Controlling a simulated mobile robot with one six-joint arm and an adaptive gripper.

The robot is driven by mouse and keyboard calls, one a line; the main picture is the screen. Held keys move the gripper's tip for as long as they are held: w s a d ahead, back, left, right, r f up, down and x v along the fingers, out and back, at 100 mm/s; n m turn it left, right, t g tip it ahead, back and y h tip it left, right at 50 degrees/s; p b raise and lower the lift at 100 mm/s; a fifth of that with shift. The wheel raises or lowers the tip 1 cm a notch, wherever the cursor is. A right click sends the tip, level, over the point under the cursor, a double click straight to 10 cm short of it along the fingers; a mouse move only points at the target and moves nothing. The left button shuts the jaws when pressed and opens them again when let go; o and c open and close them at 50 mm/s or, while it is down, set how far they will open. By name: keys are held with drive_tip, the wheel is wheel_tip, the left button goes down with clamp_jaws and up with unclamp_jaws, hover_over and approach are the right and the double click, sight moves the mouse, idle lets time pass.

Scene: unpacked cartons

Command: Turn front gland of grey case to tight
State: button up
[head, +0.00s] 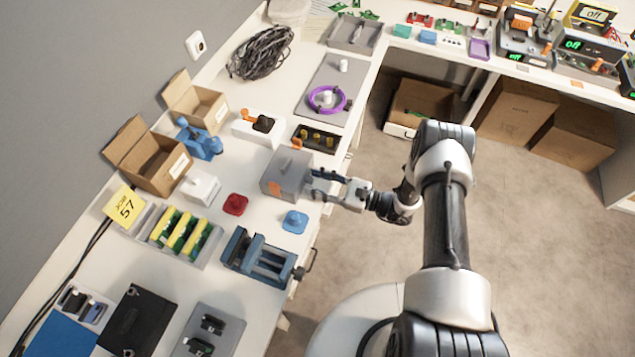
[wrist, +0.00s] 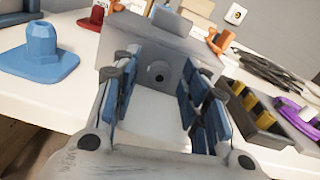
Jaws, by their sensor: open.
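The grey case (head: 287,170) stands on the bench near its front edge, and it fills the upper middle of the wrist view (wrist: 165,38). Its front gland (wrist: 158,72) is a grey round fitting with a dark hole, facing my wrist camera. My gripper (head: 317,184) is at the case's front side, level and pointing at it. In the wrist view my gripper (wrist: 160,84) is open, with blue-padded fingers to the left and right of the gland and a gap on both sides. How tight the gland is cannot be told. In the head view the gland is hidden by my fingers.
A blue knob-like piece (head: 295,221) and a red one (head: 235,204) lie near the case. A blue vise (head: 260,257) stands at the bench edge. A black tray (head: 316,138) with yellow parts is on the case's other side. Open floor lies in front.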

drive_tip(key=shift+c, duration=0.3)
clamp_jaws()
idle(0.3)
drive_tip(key=shift+f+m+b, duration=0.1)
drive_tip(key=shift+m+b, duration=0.65)
drive_tip(key=shift+m, duration=0.25)
drive_tip(key=shift+m+b, duration=0.5)
drive_tip(key=shift+m, duration=0.9)
drive_tip(key=shift+o, duration=0.3)
unclamp_jaws()
